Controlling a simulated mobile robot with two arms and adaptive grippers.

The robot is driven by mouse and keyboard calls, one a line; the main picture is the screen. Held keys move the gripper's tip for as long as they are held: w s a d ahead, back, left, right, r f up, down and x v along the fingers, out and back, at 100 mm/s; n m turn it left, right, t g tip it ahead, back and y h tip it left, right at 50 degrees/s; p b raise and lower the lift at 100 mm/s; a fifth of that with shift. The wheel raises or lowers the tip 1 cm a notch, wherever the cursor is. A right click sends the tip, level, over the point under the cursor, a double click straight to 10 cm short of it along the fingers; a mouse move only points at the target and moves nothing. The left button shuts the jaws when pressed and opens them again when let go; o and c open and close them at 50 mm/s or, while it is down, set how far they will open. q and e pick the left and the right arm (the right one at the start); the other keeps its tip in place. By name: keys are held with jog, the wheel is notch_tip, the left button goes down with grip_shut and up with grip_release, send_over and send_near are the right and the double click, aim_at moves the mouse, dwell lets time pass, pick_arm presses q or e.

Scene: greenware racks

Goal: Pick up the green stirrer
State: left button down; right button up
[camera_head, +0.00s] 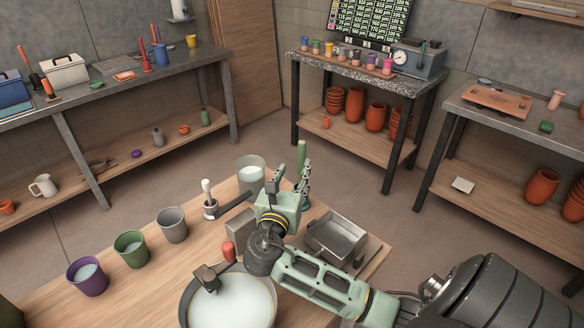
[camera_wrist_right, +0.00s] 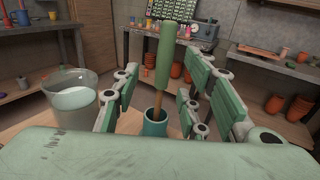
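The green stirrer (camera_wrist_right: 165,60) stands upright with its wooden shaft in a small teal cup (camera_wrist_right: 154,123). In the head view its green handle (camera_head: 301,154) rises just beyond my right gripper (camera_head: 289,182); the cup is mostly hidden there by the gripper. In the right wrist view my right gripper (camera_wrist_right: 168,95) is open, with finger pads left and right of the stirrer. Gaps show between the pads and the stirrer, and nothing is held. My left gripper is not in view.
A clear bucket of pale liquid (camera_head: 251,168) stands left of the stirrer. A metal tray (camera_head: 336,238), a large basin (camera_head: 187,304) and purple (camera_head: 87,279), green (camera_head: 131,251) and grey (camera_head: 172,226) buckets share the table. Side benches line the walls, with open floor between.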

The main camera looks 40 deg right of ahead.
aim_at(300, 163)
jog(key=shift+w+d+b, duration=0.1)
jog(key=shift+d+b, duration=0.2)
jog(key=shift+d, duration=0.1)
jog(key=b+x, duration=0.1)
jog(key=x, duration=0.1)
jog(key=shift+d+b, duration=0.4)
jog(key=shift+d, duration=0.15)
jog(key=b+x, duration=0.1)
jog(key=x, duration=0.1)
jog(key=shift+w+d+f+b, duration=0.1)
jog(key=shift+w+d+b, duration=0.05)
jog(key=shift+w+b, duration=0.15)
jog(key=shift+w+d, duration=0.2)
jog(key=shift+d, duration=0.1)
jog(key=shift+w+d, duration=0.1)
jog(key=shift+r, duration=0.25)
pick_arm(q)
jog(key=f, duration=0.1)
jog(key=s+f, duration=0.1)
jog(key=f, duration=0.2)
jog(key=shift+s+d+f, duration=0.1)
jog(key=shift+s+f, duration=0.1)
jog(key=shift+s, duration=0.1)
pick_arm(e)
grip_shut()
